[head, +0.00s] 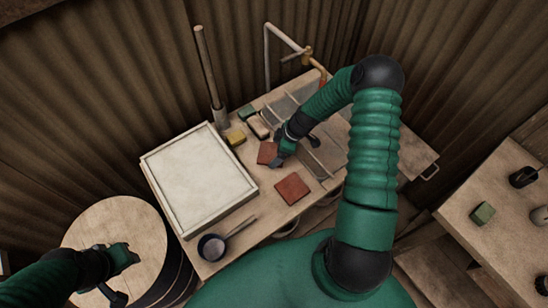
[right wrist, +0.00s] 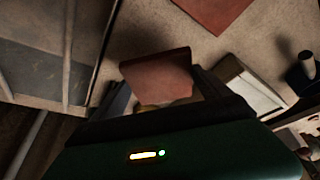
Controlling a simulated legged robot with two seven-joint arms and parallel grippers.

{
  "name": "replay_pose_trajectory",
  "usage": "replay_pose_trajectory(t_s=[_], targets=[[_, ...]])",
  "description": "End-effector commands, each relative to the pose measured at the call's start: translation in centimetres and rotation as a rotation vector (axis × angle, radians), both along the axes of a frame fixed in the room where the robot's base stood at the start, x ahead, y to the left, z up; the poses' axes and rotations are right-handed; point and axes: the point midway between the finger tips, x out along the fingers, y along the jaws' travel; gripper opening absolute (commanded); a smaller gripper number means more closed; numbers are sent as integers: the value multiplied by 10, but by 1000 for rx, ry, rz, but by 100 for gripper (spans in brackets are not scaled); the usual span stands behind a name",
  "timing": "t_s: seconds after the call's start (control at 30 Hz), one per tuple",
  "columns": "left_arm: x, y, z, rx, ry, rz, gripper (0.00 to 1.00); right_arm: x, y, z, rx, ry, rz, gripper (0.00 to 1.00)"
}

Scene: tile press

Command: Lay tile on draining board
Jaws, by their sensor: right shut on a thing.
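My right gripper (head: 274,161) is shut on a reddish-brown square tile (head: 267,152) over the worktop, just left of the sink. The right wrist view shows this held tile (right wrist: 157,78) tilted between the fingers. A second reddish tile (head: 292,188) lies flat on the worktop nearer to me; part of it shows in the right wrist view (right wrist: 216,10). Which surface is the draining board I cannot tell for sure. My left gripper (head: 124,262) is over the round barrel top, apart from the tiles; its fingers are too small to read.
A large pale board with a raised frame (head: 148,183) fills the left of the worktop. A dark pan (head: 212,247) lies in front of it. Sponges (head: 236,137) and small blocks sit behind the held tile. A tap pipe (head: 267,55) rises at the back. A side table (head: 499,245) stands right.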

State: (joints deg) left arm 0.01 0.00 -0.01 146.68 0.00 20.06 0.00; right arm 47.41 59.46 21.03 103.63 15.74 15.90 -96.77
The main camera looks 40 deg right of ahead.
Motion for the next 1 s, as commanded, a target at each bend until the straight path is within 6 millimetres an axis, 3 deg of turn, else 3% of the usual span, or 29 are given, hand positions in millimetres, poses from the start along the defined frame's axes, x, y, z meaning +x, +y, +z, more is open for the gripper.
replay_pose_trajectory(t_s=[0.3, 0.83, 0.87, 0.93, 1.0], targets=[[0, 0, 5, 0, 0, 0, 36, 0, 0, -49, 1, 0, 1, 33], [0, 0, -6, 0, 0, 0, 36, 0, 0, -61, 0, 0, 2, 33], [0, 0, -6, 0, 0, 0, 36, 0, 0, -61, 0, 2, 2, 88], [0, 0, -5, 0, 0, 0, 36, -1, 1, -61, 0, 3, 2, 97], [0, 0, -5, 0, 0, 0, 36, -2, 1, -62, 2, 5, 2, 100]])
